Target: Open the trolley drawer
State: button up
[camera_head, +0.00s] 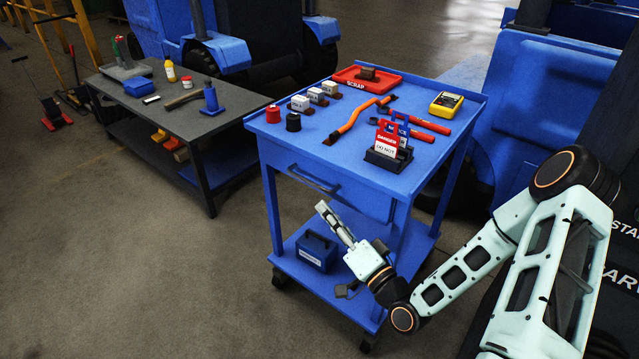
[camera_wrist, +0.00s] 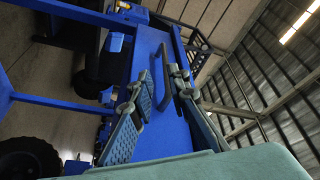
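The blue trolley (camera_head: 365,150) stands in the middle of the head view. Its drawer (camera_head: 345,193) looks shut, with the front flush under the top. A dark bar handle (camera_head: 313,180) runs across the drawer front at the left; it also shows in the wrist view (camera_wrist: 166,72). My gripper (camera_head: 324,208) is in front of the drawer, just below and right of the handle in the head view. In the wrist view my gripper (camera_wrist: 161,86) has its fingers apart, with the handle seen between and beyond the tips. Contact with the handle is not visible.
The trolley top holds a red scrap tray (camera_head: 382,84), a yellow meter (camera_head: 446,104), lockout tags (camera_head: 387,146) and spools (camera_head: 293,122). A blue box (camera_head: 317,250) sits on the lower shelf (camera_head: 340,290). A dark workbench (camera_head: 200,120) stands left. Floor in front is clear.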

aim_at(307, 180)
jog(key=shift+m+t, duration=0.3)
jog(key=shift+t, duration=0.1)
jog(key=x, duration=0.7)
jog(key=b+x, duration=0.1)
jog(key=x, duration=0.2)
jog(key=shift+w+r, duration=0.25)
jog(key=shift+r, duration=0.15)
grip_shut()
